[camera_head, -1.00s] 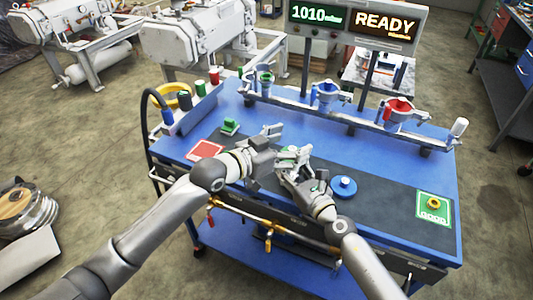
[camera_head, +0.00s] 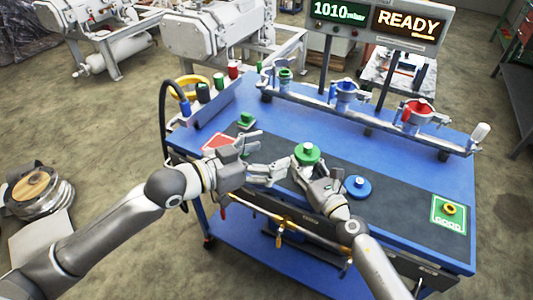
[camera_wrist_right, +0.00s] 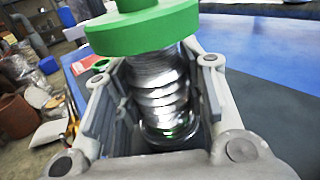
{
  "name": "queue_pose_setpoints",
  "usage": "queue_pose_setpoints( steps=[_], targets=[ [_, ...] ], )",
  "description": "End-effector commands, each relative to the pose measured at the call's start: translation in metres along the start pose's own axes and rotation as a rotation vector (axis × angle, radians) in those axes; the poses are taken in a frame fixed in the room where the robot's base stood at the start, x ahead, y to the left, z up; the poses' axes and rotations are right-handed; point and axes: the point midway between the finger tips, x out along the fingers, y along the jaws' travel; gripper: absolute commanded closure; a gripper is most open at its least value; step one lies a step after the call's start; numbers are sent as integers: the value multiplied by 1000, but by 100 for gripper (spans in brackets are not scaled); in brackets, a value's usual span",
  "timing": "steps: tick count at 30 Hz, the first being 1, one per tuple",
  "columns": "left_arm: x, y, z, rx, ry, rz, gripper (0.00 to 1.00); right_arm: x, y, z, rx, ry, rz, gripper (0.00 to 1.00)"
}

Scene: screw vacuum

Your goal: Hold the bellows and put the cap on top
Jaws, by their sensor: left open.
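The ribbed metal bellows (camera_wrist_right: 160,92) stands between the fingers of my right gripper (camera_head: 308,170), which appears shut around it. The green cap (camera_head: 307,153) sits over the top end of the bellows; in the right wrist view the cap (camera_wrist_right: 142,28) is a wide disc with a raised knob, slightly tilted in the picture. Whether it is fully seated cannot be told. In the head view the bellows is mostly hidden under the cap and behind the fingers. My left gripper (camera_head: 270,165) is open and empty, just left of the cap and apart from it.
A blue disc (camera_head: 358,187) lies right of my right gripper. A green pad (camera_head: 433,214) with a yellow ring is far right. A rail with clamps (camera_head: 345,92) runs along the back.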

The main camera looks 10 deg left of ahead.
Motion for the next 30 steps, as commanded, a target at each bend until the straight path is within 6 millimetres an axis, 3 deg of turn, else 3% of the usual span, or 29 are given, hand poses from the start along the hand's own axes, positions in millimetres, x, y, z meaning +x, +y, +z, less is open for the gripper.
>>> queue_pose_setpoints(
  steps=[1,6,19,23,30],
  targets=[
    [0,0,0,0,0,0,20,0,0,0,0,1,-1,55],
    [0,0,0,0,0,0,20,0,0,0,0,0,-1,37],
    [0,0,0,1,0,0,20,-8,-1,-1,0,1,-1,37],
    [0,0,0,1,0,0,20,-26,0,-2,1,2,0,37],
    [0,0,0,1,0,0,20,-83,-1,-2,-4,5,0,37]
  ],
)
